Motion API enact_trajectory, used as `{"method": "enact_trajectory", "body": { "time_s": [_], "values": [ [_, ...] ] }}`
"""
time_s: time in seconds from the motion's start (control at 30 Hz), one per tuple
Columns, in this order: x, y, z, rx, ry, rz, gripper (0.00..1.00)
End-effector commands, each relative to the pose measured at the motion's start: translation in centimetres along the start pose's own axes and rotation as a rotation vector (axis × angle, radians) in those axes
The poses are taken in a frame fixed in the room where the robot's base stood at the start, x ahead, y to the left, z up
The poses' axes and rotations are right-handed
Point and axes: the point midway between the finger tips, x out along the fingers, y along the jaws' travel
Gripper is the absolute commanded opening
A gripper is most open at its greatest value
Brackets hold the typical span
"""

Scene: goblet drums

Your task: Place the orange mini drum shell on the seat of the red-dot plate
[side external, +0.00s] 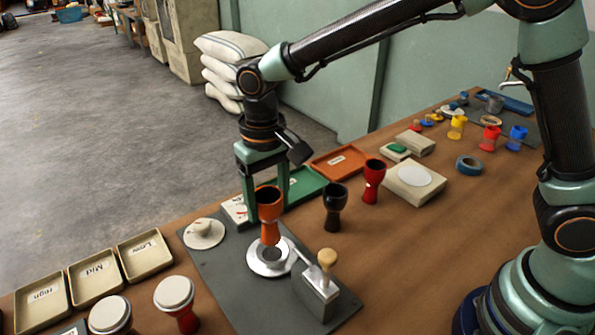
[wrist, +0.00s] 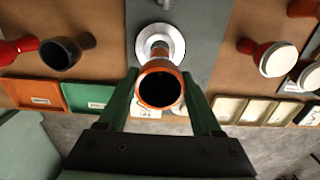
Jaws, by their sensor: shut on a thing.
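The orange mini drum shell (side external: 269,206) is a goblet shape, upright, wide mouth up. My gripper (side external: 266,198) is shut on it, one green finger on each side. Its narrow foot appears just above or at a pale round plate (side external: 255,267) with a raised ring, on a dark grey mat; I cannot tell whether they touch. In the wrist view the shell's open mouth (wrist: 160,103) faces the camera, and the plate (wrist: 177,41) shows beyond it, partly hidden by the shell. No red dot can be made out on the plate.
A metal block with a wooden knob (side external: 318,287) stands close right of the plate. A knobbed pale disc (side external: 204,233) lies left. Black (side external: 334,207) and red (side external: 373,181) goblets stand right. Low, Mid and High trays (side external: 95,283) and two white-topped drums (side external: 174,292) are front left.

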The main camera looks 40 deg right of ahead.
Motion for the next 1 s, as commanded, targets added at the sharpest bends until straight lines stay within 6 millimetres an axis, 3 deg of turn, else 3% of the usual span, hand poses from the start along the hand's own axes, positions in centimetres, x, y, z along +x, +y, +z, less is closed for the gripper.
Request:
{"method": "enact_trajectory", "body": {
  "time_s": [0.3, 0.73, 0.77, 0.8, 0.83, 1.0],
  "values": [
    [4.0, 0.0, 0.1, 0.0, -0.002, 0.001, 0.1],
    [4.5, 0.0, 0.0, 0.0, -0.001, 0.0, 0.1],
    [4.5, 0.0, 0.0, 0.0, 0.0, 0.0, 0.74],
    [4.5, 0.0, 0.0, 0.0, 0.0, 0.0, 0.89],
    [4.5, 0.0, 0.0, 0.0, 0.0, 0.0, 0.96],
    [4.5, 0.0, 0.0, 0.0, 0.0, 0.0, 0.96]
  ]
}}
